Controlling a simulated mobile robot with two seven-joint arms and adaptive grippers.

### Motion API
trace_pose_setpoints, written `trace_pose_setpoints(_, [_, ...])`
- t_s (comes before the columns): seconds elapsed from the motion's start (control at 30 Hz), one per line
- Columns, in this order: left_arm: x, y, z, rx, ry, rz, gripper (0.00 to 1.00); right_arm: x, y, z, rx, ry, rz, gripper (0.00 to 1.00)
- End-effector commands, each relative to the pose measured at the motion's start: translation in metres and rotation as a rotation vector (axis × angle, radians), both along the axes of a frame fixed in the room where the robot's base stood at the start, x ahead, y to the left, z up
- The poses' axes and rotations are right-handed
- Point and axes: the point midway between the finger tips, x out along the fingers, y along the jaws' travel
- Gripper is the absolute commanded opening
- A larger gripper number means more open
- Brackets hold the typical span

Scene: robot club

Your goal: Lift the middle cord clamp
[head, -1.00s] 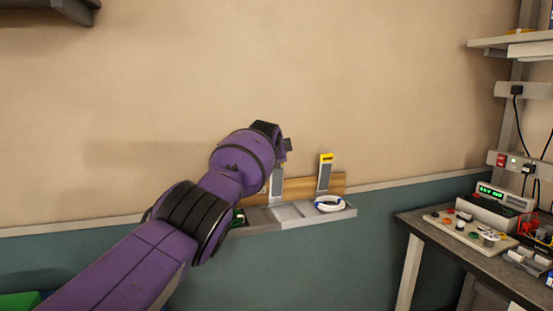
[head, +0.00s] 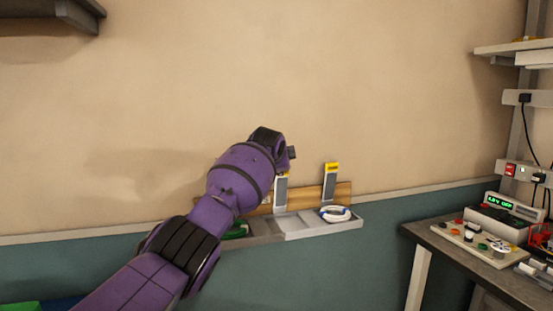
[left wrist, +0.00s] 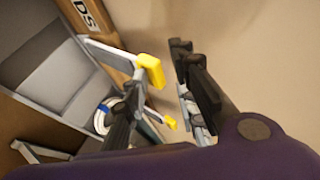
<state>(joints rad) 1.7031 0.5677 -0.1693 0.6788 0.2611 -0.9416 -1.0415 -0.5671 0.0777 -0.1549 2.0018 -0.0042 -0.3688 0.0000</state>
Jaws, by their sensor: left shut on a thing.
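The middle cord clamp (head: 281,192) is a grey upright lever with a yellow tip, standing at a wooden wall board. In the head view my purple left wrist partly covers its top. In the left wrist view its yellow tip (left wrist: 150,70) lies between the black fingers of my left gripper (left wrist: 158,62), which is shut on it. In the head view the fingers are mostly hidden behind the wrist. The right clamp (head: 330,184) stands upright and free; its yellow tip (left wrist: 170,122) shows beyond the fingers. The left clamp is hidden by my arm. My right gripper is out of view.
A grey tray (head: 300,233) with compartments runs below the board (head: 306,197). A white cord coil (head: 335,214) lies in its right compartment, a green one (head: 236,230) at the left. A workbench (head: 470,258) with electronics stands at right. The wall above is clear.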

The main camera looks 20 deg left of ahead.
Motion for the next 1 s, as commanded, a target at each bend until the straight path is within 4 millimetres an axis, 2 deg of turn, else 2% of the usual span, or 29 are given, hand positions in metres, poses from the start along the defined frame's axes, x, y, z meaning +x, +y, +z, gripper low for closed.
trace_pose_setpoints(0.1, [-0.013, 0.0, 0.012, 0.002, -0.008, 0.002, 0.2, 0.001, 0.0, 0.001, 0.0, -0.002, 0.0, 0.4])
trace_pose_setpoints(0.6, [-0.078, -0.014, 0.046, 0.0, -0.002, -0.001, 0.2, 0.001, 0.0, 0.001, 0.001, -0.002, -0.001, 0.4])
trace_pose_setpoints(0.8, [-0.091, -0.016, 0.052, 0.0, 0.0, -0.001, 0.2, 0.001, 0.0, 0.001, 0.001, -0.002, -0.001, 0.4])
trace_pose_setpoints(1.0, [-0.092, -0.017, 0.052, -0.001, 0.001, -0.001, 0.2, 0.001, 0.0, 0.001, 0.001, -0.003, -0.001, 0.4])
